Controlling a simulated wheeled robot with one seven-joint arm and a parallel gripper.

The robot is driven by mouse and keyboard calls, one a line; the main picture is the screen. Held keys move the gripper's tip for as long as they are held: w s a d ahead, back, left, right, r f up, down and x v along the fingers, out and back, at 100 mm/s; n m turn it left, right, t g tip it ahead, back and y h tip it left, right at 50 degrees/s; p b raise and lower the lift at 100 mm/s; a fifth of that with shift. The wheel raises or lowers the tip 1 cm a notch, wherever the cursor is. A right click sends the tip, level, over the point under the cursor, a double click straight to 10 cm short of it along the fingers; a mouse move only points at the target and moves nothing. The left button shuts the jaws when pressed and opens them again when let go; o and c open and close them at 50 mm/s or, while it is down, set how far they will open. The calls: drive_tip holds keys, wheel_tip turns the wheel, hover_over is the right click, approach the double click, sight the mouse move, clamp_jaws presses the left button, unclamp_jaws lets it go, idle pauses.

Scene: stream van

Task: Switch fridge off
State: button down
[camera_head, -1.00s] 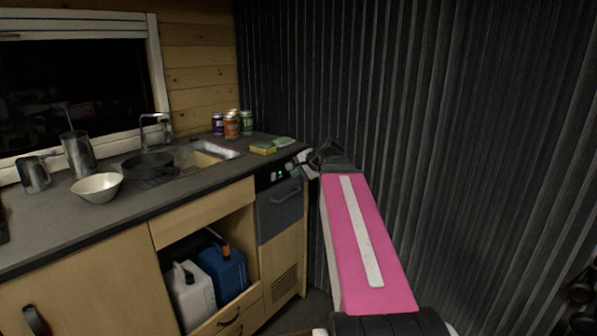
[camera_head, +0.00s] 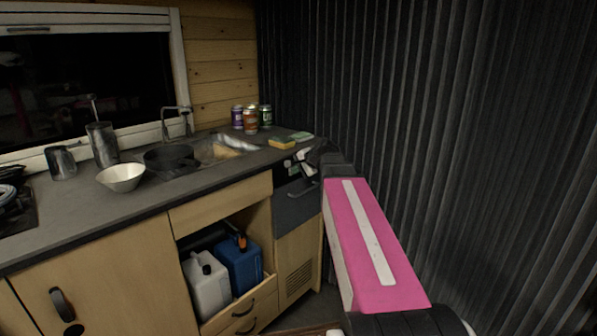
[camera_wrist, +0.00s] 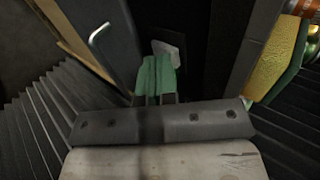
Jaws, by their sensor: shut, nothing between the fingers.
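The fridge (camera_head: 296,207) is a dark grey unit at the right end of the counter. Its dark control strip (camera_head: 280,173) lies just under the worktop, partly hidden by my gripper (camera_head: 300,162). In the wrist view, my green fingertips (camera_wrist: 155,76) are shut and empty. They point into the dark strip, close to a small pale rectangular piece (camera_wrist: 169,54). I cannot tell whether they touch it. The fridge door (camera_wrist: 112,52) with its light bar handle (camera_wrist: 98,36) is left of the fingers. No lit indicator shows now.
The worktop (camera_head: 150,190) carries a yellow sponge (camera_head: 282,143), several cans (camera_head: 251,121) and a white bowl (camera_head: 121,177). A dark corrugated wall (camera_head: 430,130) stands close on the right of my arm. Jugs (camera_head: 238,263) sit in the open cupboard.

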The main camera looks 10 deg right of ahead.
drive_tip(key=shift+w+a+r, duration=0.1)
drive_tip(key=shift+w+a, duration=0.05)
drive_tip(key=shift+w, duration=0.05)
drive_tip(key=shift+r, duration=0.1)
drive_tip(key=shift+r, duration=0.75)
drive_tip(key=shift+s, duration=0.1)
